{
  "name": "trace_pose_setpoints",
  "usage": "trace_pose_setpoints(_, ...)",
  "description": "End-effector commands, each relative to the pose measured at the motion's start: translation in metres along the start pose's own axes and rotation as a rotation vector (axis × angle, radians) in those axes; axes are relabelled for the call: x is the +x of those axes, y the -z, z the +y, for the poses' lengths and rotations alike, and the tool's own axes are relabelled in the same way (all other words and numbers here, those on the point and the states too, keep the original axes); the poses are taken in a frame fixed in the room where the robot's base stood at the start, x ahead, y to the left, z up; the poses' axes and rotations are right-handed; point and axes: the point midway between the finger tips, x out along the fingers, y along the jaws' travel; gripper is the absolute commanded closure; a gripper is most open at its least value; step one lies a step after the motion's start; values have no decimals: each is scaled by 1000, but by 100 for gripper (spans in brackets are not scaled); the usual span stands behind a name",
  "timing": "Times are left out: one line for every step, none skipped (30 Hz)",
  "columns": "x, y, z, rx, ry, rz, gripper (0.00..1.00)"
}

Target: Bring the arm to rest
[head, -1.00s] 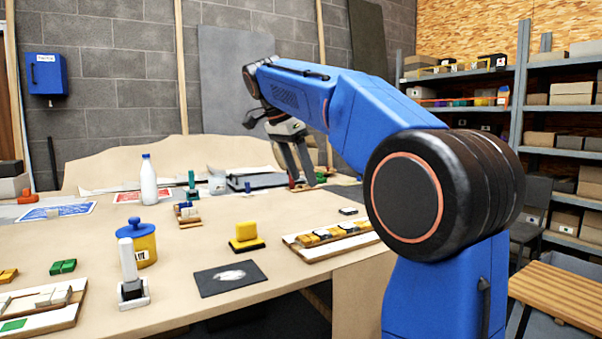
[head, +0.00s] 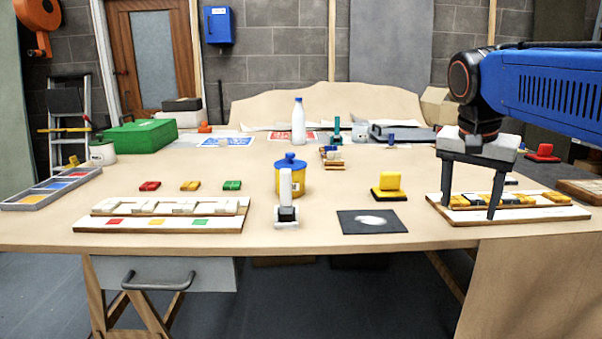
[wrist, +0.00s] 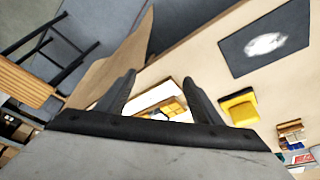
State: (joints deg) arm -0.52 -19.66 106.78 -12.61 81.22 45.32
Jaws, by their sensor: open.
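My gripper (head: 470,190) is open and empty, with its two dark fingers pointing down at the right of the table in the head view. It appears above or in front of the right mosaic panel (head: 545,213), a pale board with yellow and dark tiles. My blue arm reaches in from the right edge. In the wrist view the open fingers (wrist: 155,90) frame part of that panel (wrist: 152,97), with nothing between them. I cannot tell the exact gap between the fingertips and the panel.
On the table (head: 350,240) stand a left panel (head: 160,225), a white-handled tool (head: 286,195), a yellow pot (head: 292,178), a yellow block on a black base (head: 389,186), a dark mat (head: 371,222) and a white bottle (head: 298,122). A stool (wrist: 25,82) shows in the wrist view.

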Motion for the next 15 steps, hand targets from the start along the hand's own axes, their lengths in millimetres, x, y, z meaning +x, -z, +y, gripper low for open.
trace_pose_setpoints(9,-17,8,-52,22,0,40)
trace_pose_setpoints(16,-26,11,-87,36,1,40)
trace_pose_setpoints(24,-38,16,-133,53,2,40)
trace_pose_setpoints(30,-48,20,-166,66,4,40)
trace_pose_setpoints(37,-57,23,-199,80,6,40)
trace_pose_setpoints(46,-69,27,-243,97,10,40)
trace_pose_setpoints(52,-79,31,-276,110,13,40)
trace_pose_setpoints(60,-88,34,-308,123,17,40)
trace_pose_setpoints(69,-100,38,-350,140,23,40)
trace_pose_setpoints(76,-110,42,-381,153,27,40)
trace_pose_setpoints(84,-119,45,-413,165,32,40)
trace_pose_setpoints(94,-132,49,-455,181,40,40)
trace_pose_setpoints(101,-141,52,-484,193,46,40)
trace_pose_setpoints(109,-150,55,-513,204,52,40)
trace_pose_setpoints(119,-161,59,-549,218,62,40)
